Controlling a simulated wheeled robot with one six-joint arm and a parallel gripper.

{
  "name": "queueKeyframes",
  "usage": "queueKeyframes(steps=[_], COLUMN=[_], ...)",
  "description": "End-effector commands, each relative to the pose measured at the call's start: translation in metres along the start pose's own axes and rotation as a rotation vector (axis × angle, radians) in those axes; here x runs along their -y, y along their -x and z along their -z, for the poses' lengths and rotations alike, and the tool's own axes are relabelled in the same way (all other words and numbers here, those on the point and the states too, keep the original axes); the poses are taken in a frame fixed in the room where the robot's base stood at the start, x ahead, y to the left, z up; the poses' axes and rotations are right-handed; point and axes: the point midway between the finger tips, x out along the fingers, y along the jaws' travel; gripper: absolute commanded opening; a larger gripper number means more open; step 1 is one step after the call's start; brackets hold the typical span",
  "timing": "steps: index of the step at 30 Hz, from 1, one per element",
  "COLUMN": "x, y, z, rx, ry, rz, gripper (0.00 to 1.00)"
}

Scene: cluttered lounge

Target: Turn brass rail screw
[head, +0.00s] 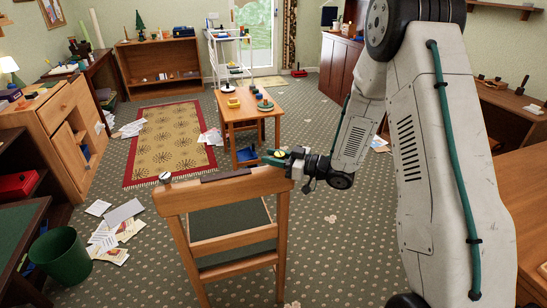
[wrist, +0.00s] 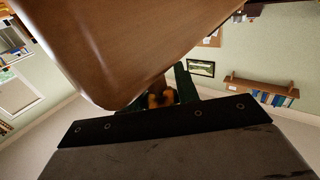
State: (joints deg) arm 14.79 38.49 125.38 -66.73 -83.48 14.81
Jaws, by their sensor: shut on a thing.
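A wooden stand (head: 170,199) with a top rail and a dark panel stands in front of me. The brass screw (head: 280,153) is at the right end of the rail. My gripper (head: 275,158), with dark and green fingers, is at that end and shut on the screw. In the wrist view the brass-coloured screw (wrist: 160,98) shows between the fingers, under the large wooden part (wrist: 130,45). The fingers hide much of it, and its turn angle cannot be read.
A small wooden table (head: 240,113) with items on it stands behind the stand. Papers (head: 110,232) lie on the carpet at left, near a green bin (head: 62,257). A patterned rug (head: 170,140) lies farther back. Carpet right of the stand is mostly clear.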

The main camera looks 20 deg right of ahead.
Motion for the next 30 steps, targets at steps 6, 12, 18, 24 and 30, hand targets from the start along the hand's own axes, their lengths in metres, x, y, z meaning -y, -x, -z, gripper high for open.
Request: queueKeyframes(steps=[6, 12, 18, 24, 30], x=[-0.001, -0.002, -0.004, -0.007, -0.010], y=[0.000, 0.000, 0.000, 0.001, 0.002], z=[0.000, 0.000, 0.000, 0.000, 0.001], rx=[0.000, 0.001, 0.001, 0.001, 0.000], ry=[0.001, 0.000, -0.001, 0.001, 0.001], rz=[-0.038, -0.145, -0.314, -0.503, -0.691], gripper=[0.08, 0.08, 0.08, 0.08, 0.08])
